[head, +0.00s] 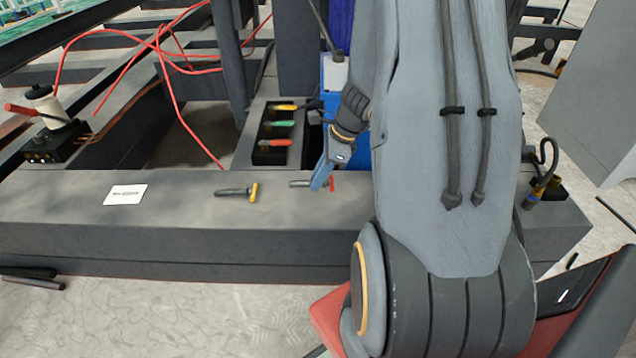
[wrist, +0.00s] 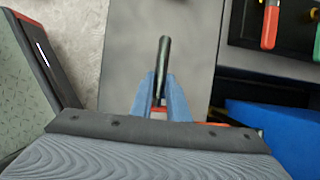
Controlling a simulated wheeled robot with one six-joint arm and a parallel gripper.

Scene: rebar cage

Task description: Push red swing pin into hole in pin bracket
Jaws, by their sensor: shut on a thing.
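My gripper (head: 322,178) is over the grey beam and shut on a red-ended swing pin (head: 299,183). The pin's dark shaft points left and its red end shows at the right of the fingers. In the wrist view, the blue fingers (wrist: 160,98) grip the pin (wrist: 163,62), with its dark shaft sticking out beyond them and a bit of red between them. I cannot tell whether the pin touches the beam. I cannot clearly make out a pin bracket or its hole; my arm hides part of the beam.
A dark holder (head: 255,155) behind the beam carries yellow, green and red-handled pieces. A yellow-ended pin (head: 237,191) and a white label card (head: 125,195) lie on the beam (head: 180,225). Red cables (head: 170,90) hang behind. The beam's left part has free room.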

